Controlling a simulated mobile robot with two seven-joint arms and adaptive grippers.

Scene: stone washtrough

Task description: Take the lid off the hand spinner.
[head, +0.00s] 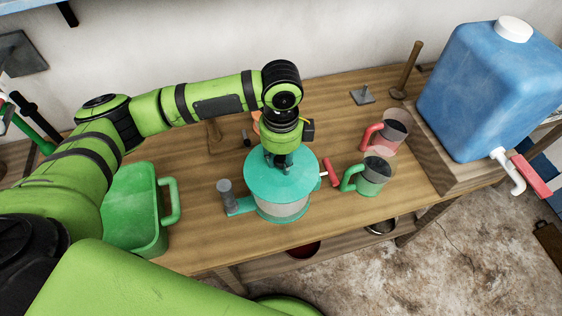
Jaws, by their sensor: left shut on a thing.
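The hand spinner (284,211) stands on the wooden bench, with a pale see-through drum. A grey-topped post on a teal arm stands at its left, and a red crank grip at its right. Its round teal lid (300,182) covers the top of the drum. My left gripper (279,163) comes down over the lid's middle and is shut, by its place on the lid's knob. The fingertips and the knob are mostly hidden under the wrist. I cannot tell whether the lid sits on the drum or just above it. My right gripper is not in view.
A green tub (133,215) stands left of the spinner. A green mug (373,175) and a red mug (388,131) stand close on its right. A large blue water container (490,90) with a tap is on a raised board at the right. The bench's front right is clear.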

